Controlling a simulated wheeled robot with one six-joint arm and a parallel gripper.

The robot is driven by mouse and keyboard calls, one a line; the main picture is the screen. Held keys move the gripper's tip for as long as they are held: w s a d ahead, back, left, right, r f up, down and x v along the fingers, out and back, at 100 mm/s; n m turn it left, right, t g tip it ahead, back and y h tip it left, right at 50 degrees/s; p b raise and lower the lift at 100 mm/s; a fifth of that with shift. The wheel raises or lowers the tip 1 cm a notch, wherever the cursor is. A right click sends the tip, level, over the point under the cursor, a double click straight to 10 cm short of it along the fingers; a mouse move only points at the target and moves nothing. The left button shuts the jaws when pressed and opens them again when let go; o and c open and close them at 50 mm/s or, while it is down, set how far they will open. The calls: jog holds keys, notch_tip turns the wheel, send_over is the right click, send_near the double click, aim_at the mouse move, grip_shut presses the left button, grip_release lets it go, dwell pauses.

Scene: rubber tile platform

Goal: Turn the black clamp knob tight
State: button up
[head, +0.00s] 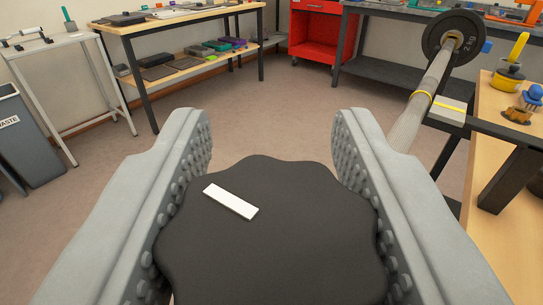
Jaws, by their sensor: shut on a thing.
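The black clamp knob (290,235) fills the lower middle of the head view. It has a lobed edge and a white bar mark (231,201) on its face, slanting down to the right. My gripper (272,130) has a grey studded finger on each side of the knob. The fingers are shut on the knob's left and right edges, and their tips reach past its far edge. What the knob is mounted on is hidden beneath it.
A barbell (424,98) with a weight plate extends at the right beside a wooden bench (500,170). A workbench (180,23), a red cabinet (318,38), a white stand (60,45) and a waste bin (28,145) stand further off. Open floor (270,105) lies between.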

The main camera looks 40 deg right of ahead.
aim_at(272, 163)
jog(key=shift+r+h, duration=0.1)
jog(key=shift+h, duration=0.2)
jog(key=o, duration=1)
jog(key=shift+c, duration=0.2)
notch_tip(272, 163, up, 10)
jog(key=shift+f, duration=0.1)
